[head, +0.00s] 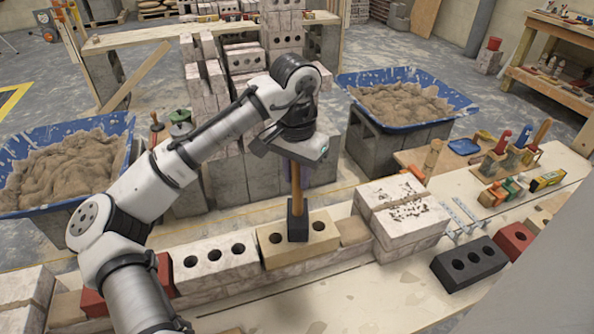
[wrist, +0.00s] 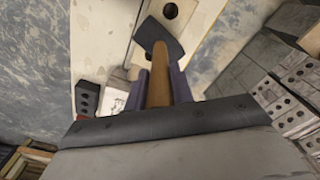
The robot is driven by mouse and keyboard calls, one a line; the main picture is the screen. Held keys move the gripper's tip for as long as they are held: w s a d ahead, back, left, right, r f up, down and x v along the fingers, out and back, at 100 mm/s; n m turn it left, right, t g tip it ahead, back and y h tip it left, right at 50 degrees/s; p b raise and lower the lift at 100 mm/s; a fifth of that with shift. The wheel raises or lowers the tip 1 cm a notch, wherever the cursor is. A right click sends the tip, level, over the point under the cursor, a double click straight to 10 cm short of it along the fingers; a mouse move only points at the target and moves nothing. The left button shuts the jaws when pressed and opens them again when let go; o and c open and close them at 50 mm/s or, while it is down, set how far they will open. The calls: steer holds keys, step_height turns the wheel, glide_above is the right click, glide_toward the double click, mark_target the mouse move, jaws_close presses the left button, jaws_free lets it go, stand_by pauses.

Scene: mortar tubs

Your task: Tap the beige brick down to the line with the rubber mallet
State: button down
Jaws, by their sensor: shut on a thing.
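My gripper (head: 298,172) is shut on the wooden handle of the rubber mallet (head: 297,220), which hangs head down. The black mallet head is over the middle of the beige brick, touching or just above its top; I cannot tell which. It hides the brick's middle. In the wrist view the mallet head (wrist: 158,36) lies beyond my purple fingers (wrist: 158,88), with part of the beige brick (wrist: 190,12) behind it.
A whitish block stack (head: 410,222) stands close to the right. A dark holed brick (head: 468,264) and a red brick (head: 514,240) lie farther right. Blue mortar tubs (head: 128,150) (head: 472,106) stand behind on both sides. The board in front of the row is mostly clear.

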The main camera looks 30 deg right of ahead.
step_height(320, 180, down, 3)
steer(key=shift+f+b, duration=0.2)
steer(key=shift+b, duration=0.25)
steer(key=shift+r+p, duration=0.45)
steer(key=shift+r, duration=0.2)
step_height(320, 180, up, 4)
steer(key=p, duration=0.4)
steer(key=shift+f, duration=0.1)
step_height(320, 180, up, 5)
steer(key=p, duration=0.6)
steer(key=shift+s, duration=0.1)
